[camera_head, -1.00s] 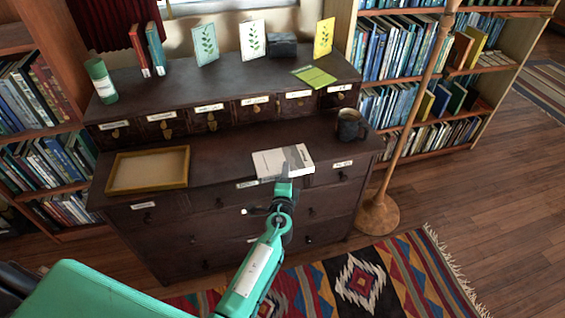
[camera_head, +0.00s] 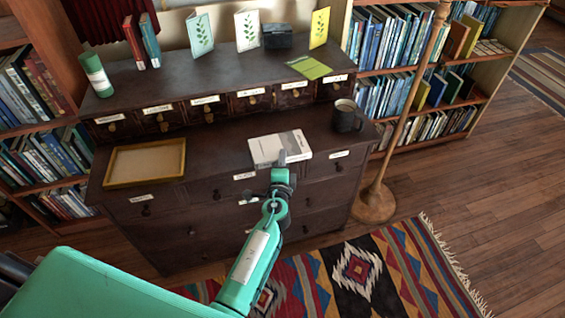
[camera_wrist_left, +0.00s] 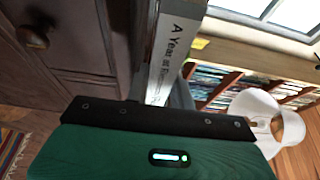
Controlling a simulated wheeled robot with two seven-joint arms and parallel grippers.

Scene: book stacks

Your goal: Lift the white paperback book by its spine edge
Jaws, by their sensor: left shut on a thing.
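The white paperback book (camera_head: 266,149) lies near the front edge of the dark cabinet's lower top, in the head view. Its cover has grey areas. My left gripper (camera_head: 282,159) is at the book's front edge and is shut on it. In the left wrist view, the book's pale spine (camera_wrist_left: 168,60) runs up from the gripper, with dark lettering that starts "A Year". The fingertips are partly hidden against the book there. I cannot tell whether the book is clear of the surface. My right gripper is not in view.
A dark mug (camera_head: 347,120) stands right of the book. A shallow yellow-framed tray (camera_head: 108,178) lies at the left. The upper shelf (camera_head: 215,83) holds cards, books and a green cylinder (camera_head: 96,75). A wooden pole (camera_head: 405,110) stands at the right.

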